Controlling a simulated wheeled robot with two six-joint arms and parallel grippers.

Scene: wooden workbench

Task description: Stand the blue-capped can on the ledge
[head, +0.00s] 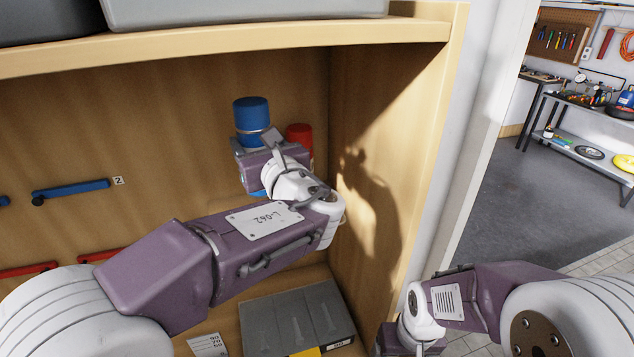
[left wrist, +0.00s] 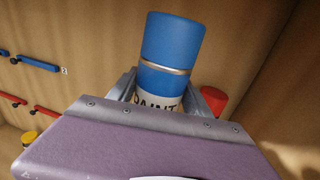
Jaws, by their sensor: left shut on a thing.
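The blue-capped can (head: 252,113) is upright, or nearly so, near the back wall of the wooden cabinet. My left gripper (head: 254,142) is shut on its body, below the blue cap. In the left wrist view the can (left wrist: 172,45) has a silver band and a white label with dark letters, held between the fingers (left wrist: 157,95). The can's lower part is hidden by the gripper. I cannot make out the ledge for sure or whether the can touches anything below. My right gripper is mostly cut off at the bottom edge of the head view.
A red-capped can (head: 299,131) stands just right of the held can, close to the gripper. A blue bar (head: 70,191) marked 2 and red bars (head: 25,270) are on the back wall. A grey case (head: 296,318) lies below. The cabinet's side wall (head: 390,130) is at right.

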